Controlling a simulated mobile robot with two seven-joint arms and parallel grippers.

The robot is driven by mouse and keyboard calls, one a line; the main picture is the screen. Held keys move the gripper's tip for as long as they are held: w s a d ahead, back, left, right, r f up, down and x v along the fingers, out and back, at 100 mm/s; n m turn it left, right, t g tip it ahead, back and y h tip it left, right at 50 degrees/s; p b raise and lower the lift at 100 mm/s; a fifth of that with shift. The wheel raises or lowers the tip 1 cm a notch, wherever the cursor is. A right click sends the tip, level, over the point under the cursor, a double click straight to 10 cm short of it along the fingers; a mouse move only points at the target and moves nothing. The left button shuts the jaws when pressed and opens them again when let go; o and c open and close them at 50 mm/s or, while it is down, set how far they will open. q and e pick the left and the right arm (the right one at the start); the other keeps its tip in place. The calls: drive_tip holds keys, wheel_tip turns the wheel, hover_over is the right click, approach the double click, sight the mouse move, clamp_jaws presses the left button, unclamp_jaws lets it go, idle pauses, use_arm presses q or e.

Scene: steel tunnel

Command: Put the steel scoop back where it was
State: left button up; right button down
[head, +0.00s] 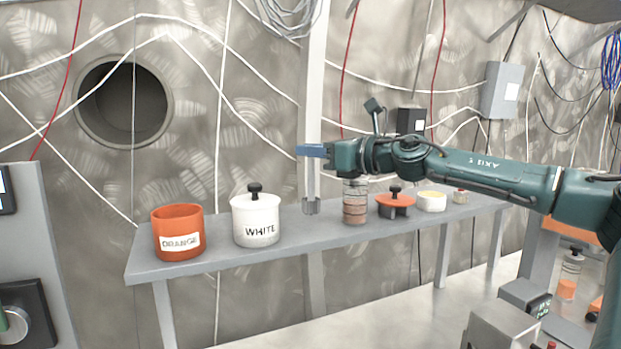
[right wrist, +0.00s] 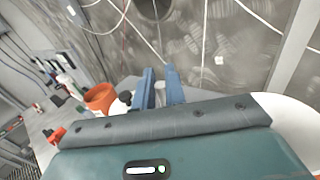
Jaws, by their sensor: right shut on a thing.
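My right gripper (head: 312,151) reaches in from the right above the shelf, its blue fingers shut on the steel scoop (head: 311,207). The scoop hangs upright below the fingers, its small grey cup near shelf height between the white canister and the layered jar. I cannot tell whether it touches the shelf. In the right wrist view the fingers (right wrist: 162,86) close around a pale, thin part, likely the handle; the cup is hidden there. My left gripper is not in view.
On the grey shelf (head: 138,264) stand an open orange pot (head: 178,222), lidded white canister (head: 256,211), layered jar (head: 355,212), orange lid with black knob (head: 396,213), white bowl (head: 431,203) and small jar (head: 460,197). A pale post rises behind the scoop.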

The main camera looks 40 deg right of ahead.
sight(314, 171)
wheel_tip(314, 171, down, 3)
drive_tip(key=shift+a+f, duration=0.1)
drive_tip(key=shift+f, duration=0.4)
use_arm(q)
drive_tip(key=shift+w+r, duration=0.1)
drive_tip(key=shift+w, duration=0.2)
use_arm(e)
drive_tip(key=c, duration=1.5)
unclamp_jaws()
drive_tip(key=shift+o, duration=0.2)
